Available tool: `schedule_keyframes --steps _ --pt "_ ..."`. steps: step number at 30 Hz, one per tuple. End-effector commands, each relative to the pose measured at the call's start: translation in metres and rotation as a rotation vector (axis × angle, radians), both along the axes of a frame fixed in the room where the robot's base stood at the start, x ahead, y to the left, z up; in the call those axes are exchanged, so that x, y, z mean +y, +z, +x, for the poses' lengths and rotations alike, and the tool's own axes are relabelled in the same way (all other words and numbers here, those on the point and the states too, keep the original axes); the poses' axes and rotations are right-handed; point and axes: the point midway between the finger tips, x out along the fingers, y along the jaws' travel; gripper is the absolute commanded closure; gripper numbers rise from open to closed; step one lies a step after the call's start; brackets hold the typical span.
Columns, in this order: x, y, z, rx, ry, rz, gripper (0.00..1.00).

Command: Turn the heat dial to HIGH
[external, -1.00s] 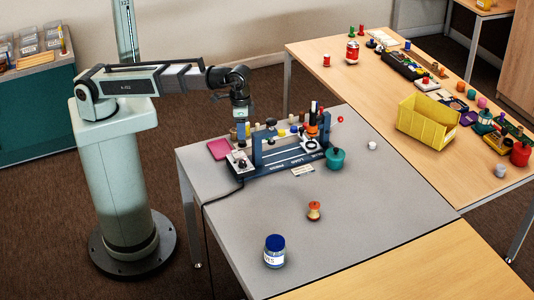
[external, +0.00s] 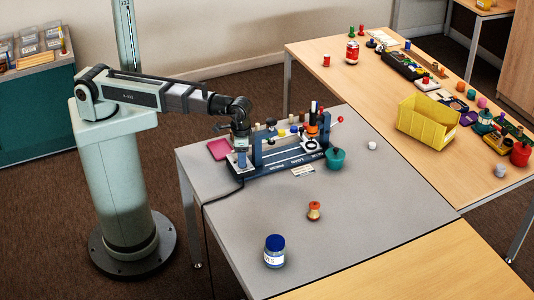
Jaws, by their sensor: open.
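A blue bench machine (external: 290,160) with several knobs and levers along it stands on the grey table. A small light panel is at its left end, where a dial showed earlier; my gripper now covers most of that spot, and I cannot read any dial marking. My gripper (external: 240,163) points down at this left end, close above or around the dial. It is open. Whether its fingers touch the dial cannot be told at this size.
A pink pad (external: 218,149) lies just left of the machine. A teal pot (external: 335,158) stands at its right end. A blue-lidded jar (external: 274,251) and an orange spool (external: 314,211) stand nearer the front. A yellow bin (external: 427,118) is on the wooden table. The grey table's front is mostly clear.

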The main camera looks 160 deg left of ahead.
Motion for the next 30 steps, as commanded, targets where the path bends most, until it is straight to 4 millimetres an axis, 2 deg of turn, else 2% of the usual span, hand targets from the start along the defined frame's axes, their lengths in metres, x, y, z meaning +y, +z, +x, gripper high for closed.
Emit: schedule_keyframes --steps 6,15,27,30 --pt "-0.0001 -0.0095 -0.0001 0.0 0.0 0.0 0.58" --pt "-0.0001 -0.0101 0.0 0.0 0.0 0.0 0.58" --pt "0.0 -0.0099 -0.0001 0.0 0.0 0.0 0.96" --pt "0.0 -0.0098 -0.0001 0.0 -0.003 0.0 0.98"
